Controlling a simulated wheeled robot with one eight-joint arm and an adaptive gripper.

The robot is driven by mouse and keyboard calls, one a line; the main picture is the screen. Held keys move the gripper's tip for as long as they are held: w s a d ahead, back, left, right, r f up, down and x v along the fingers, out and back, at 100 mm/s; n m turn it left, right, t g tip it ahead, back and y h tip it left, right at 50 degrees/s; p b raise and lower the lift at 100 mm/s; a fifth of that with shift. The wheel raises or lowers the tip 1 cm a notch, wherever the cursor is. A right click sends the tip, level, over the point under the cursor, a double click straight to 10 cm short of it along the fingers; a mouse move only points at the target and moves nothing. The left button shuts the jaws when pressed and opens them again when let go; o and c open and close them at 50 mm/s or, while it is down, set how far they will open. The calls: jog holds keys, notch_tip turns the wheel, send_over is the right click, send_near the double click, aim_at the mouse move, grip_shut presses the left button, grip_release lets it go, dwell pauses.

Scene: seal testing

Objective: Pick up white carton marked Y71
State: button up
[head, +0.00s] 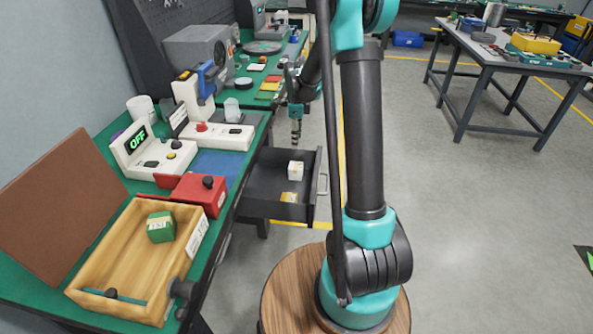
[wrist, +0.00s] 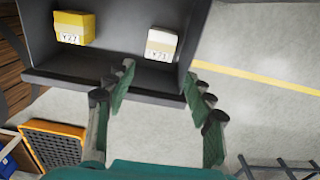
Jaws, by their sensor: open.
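The white carton (head: 295,170) stands in an open grey drawer (head: 262,184) under the green bench. In the wrist view the white carton (wrist: 161,43) is near the drawer wall, its label turned to me and only partly readable. A yellow carton (head: 289,197) is in the same drawer; the wrist view shows the yellow carton (wrist: 74,27) to its left. My gripper (head: 296,138) hangs above the drawer's far end. In the wrist view my gripper (wrist: 160,84) is open and empty, its fingers apart from the carton, which lies ahead between the fingertip directions.
The drawer's wall (wrist: 110,88) rises between the cartons and the open floor. A wooden tray (head: 125,262) holding a green carton (head: 161,227), a red box (head: 197,193) and an "OFF" display device (head: 145,150) stand on the bench. Floor right of the drawer is clear.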

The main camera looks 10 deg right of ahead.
aim_at(296, 165)
notch_tip(296, 165, down, 10)
jog(key=shift+f, duration=0.15)
jog(key=shift+w+a+f, duration=0.1)
jog(key=shift+a+f, duration=0.05)
jog(key=shift+f, duration=2.45)
jog(key=c, duration=1)
